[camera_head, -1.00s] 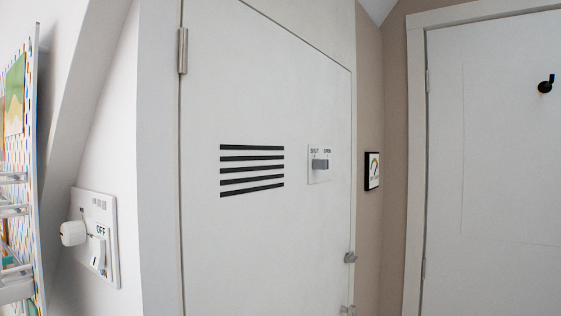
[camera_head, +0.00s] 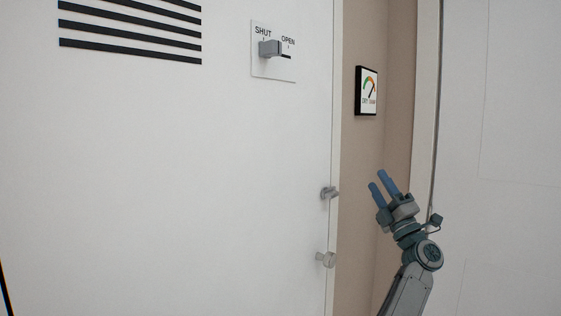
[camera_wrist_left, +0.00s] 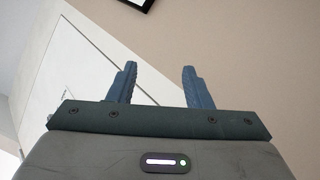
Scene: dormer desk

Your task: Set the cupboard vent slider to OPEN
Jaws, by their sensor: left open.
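The vent slider's grey knob (camera_head: 270,48) stands out from a white plate (camera_head: 274,68) on the white cupboard door (camera_head: 190,170). The knob is at the SHUT side, and a dark piece of slot shows on its right, under OPEN. My left gripper (camera_head: 380,180) is low and to the right of the plate, well apart from it, with its two blue fingers pointing up. It is open and empty, and its spread fingers also show in the left wrist view (camera_wrist_left: 163,80). My right gripper is not in view.
Black vent slots (camera_head: 130,42) lie left of the slider plate. Two metal catches (camera_head: 328,192) stick out at the door's right edge. A framed gauge (camera_head: 367,91) hangs on the beige wall, above my left gripper. The space before the door is clear.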

